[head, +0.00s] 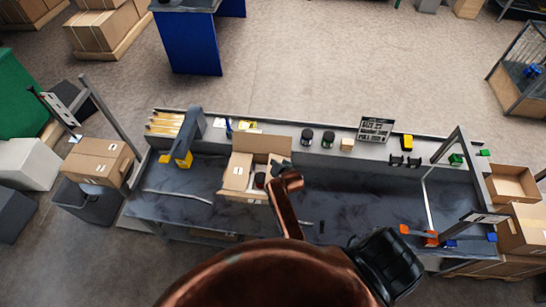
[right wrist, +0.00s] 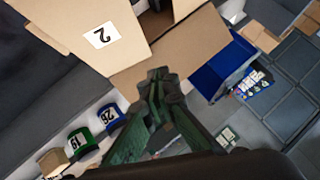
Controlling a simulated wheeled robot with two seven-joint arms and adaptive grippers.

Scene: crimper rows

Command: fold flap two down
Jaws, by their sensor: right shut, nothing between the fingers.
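An open cardboard box (head: 247,192) stands on the dark bench with flaps raised; one tall flap (head: 262,143) stands at its back. In the right wrist view, flap two (right wrist: 70,22), a tan panel with a white label "2", fills the upper left and stands out from the box. Another bare tan flap (right wrist: 185,48) is right of it. My right gripper (head: 281,167) is at the box's right side in the head view. In the right wrist view its fingers (right wrist: 158,76) are together and empty, overlapping the flaps' lower edge; I cannot tell whether they touch. My left gripper is not in view.
A yellow-and-grey device (head: 184,158) stands left of the box. The bench surface (head: 360,200) to the right is mostly clear.

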